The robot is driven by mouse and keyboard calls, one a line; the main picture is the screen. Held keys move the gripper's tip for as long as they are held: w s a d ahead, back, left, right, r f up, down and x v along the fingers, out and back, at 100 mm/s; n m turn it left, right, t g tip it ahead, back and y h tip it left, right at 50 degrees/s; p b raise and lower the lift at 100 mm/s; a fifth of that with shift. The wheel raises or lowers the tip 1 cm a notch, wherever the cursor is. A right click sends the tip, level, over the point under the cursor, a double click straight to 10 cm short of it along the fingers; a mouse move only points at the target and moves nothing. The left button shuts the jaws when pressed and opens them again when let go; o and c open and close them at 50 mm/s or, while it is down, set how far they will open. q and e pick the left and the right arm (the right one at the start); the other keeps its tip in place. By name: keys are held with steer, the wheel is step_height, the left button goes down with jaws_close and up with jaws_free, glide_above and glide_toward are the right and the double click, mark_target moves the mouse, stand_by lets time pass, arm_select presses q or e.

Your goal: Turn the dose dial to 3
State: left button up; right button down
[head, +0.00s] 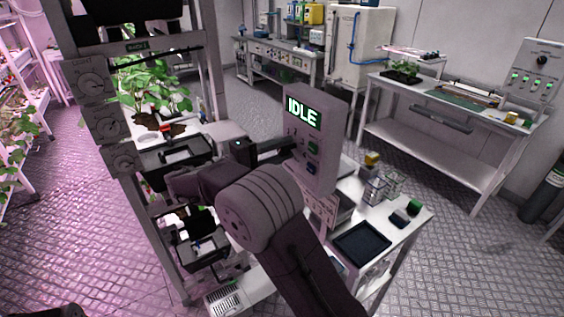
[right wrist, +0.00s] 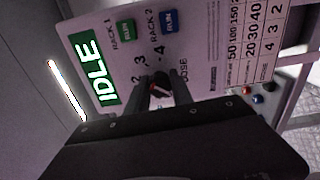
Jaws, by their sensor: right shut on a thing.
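The dose dial (right wrist: 161,91) is a small dark knob with a reddish part, on the face of the pale control box (head: 312,140). The numbers 2, 3 and 4 show around it in the right wrist view; which one it points at I cannot tell. My right gripper (right wrist: 160,88) is shut on the dial, with one finger on each side. In the head view my right gripper (head: 290,147) reaches the box from the left and hides the dial. The box's display (head: 303,113) reads IDLE.
A green RUN button (right wrist: 127,29) and a blue RUN button (right wrist: 168,21) sit near the dial. A printed number card (right wrist: 262,40) is beside the panel. The bench (head: 408,226) holds a dark tray (head: 362,244) and small jars. A plant rack stands left of my arm.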

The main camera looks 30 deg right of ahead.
steer(key=shift+m+b, duration=1.3)
steer(key=shift+b, duration=0.2)
steer(key=c, duration=1.1)
jaws_free()
steer(key=a, duration=0.9)
steer(key=shift+s, duration=0.35)
